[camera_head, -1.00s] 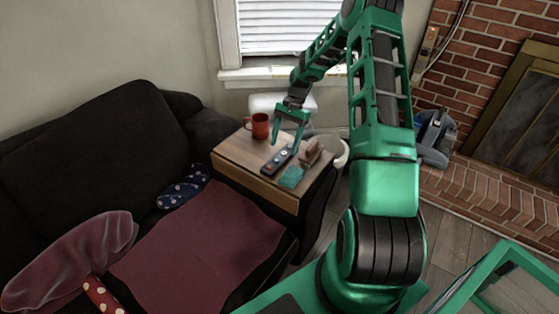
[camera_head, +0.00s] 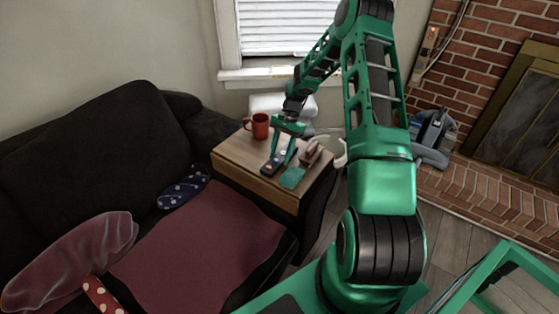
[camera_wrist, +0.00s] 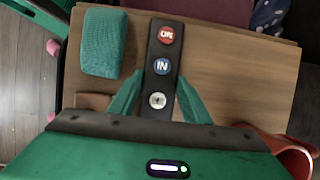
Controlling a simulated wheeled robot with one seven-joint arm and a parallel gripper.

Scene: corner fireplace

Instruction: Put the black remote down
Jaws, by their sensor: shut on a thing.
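The black remote (camera_wrist: 163,55) has red, blue and white round buttons. In the head view the remote (camera_head: 268,167) is at the wooden side table's top (camera_head: 238,150). My gripper (camera_head: 280,158) is over the table with its fingers around the remote. In the wrist view my gripper (camera_wrist: 158,95) has one finger on each side of the remote, near the white button. It is shut on the remote. The remote looks flat, on or very close to the tabletop; I cannot tell if there is a gap under it.
A red mug (camera_head: 259,127) stands at the back of the table. A teal block (camera_head: 292,178) and a brown object (camera_head: 311,152) are right of the remote. A dark sofa (camera_head: 90,150) adjoins the table. The table's left front is clear.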

